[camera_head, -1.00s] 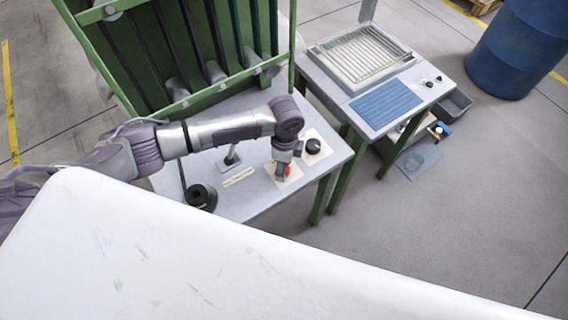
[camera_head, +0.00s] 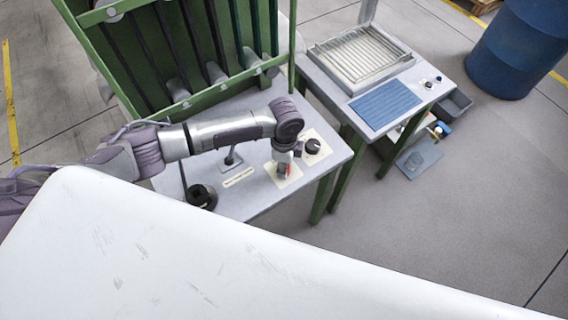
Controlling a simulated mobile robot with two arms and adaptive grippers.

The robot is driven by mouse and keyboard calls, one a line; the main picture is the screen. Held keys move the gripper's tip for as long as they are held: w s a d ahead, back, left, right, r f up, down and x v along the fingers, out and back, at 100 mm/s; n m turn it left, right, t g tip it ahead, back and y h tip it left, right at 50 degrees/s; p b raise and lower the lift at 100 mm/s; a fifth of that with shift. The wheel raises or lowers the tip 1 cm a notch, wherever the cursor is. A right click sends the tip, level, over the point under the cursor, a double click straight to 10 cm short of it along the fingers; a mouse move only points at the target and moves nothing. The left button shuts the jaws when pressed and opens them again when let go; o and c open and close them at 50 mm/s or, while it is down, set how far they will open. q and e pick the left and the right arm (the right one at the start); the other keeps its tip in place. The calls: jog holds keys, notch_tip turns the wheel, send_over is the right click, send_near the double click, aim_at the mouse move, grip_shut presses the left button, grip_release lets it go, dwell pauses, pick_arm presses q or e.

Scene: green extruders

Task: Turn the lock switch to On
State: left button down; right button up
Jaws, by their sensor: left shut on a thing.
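The lock switch is a small red switch (camera_head: 288,168) on a cream plate (camera_head: 289,180) on the grey table beside the green frame. My left gripper (camera_head: 283,169) points down over this plate and is shut on the red switch. The gripper and wrist hide most of the switch, so its setting cannot be read. My right gripper is not in view.
A black knob (camera_head: 312,146) on another cream plate stands close to the right. A black round holder (camera_head: 201,195) and a small lever (camera_head: 231,157) are to the left. A second table carries a blue ribbed mat (camera_head: 386,104). A blue barrel (camera_head: 517,50) stands at the far right.

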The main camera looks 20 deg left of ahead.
pick_arm(q)
jog(key=shift+r+n+p, duration=0.2)
jog(key=shift+n+p, duration=0.4)
jog(key=shift+p, duration=0.05)
jog(key=n+p, duration=0.6)
jog(key=n, duration=0.1)
jog(key=shift+s+n+p, duration=0.1)
jog(key=shift+n+p, duration=0.2)
jog(key=shift+f+n+h+p, duration=0.1)
jog(key=shift+n+h+p, duration=0.2)
jog(key=shift+n+p, duration=0.7)
jog(key=shift+n, duration=0.4)
jog(key=c, duration=0.8)
grip_release()
jog(key=shift+f, duration=0.1)
jog(key=r, duration=1.2)
jog(key=shift+w+a, duration=0.2)
jog(key=shift+a, duration=0.1)
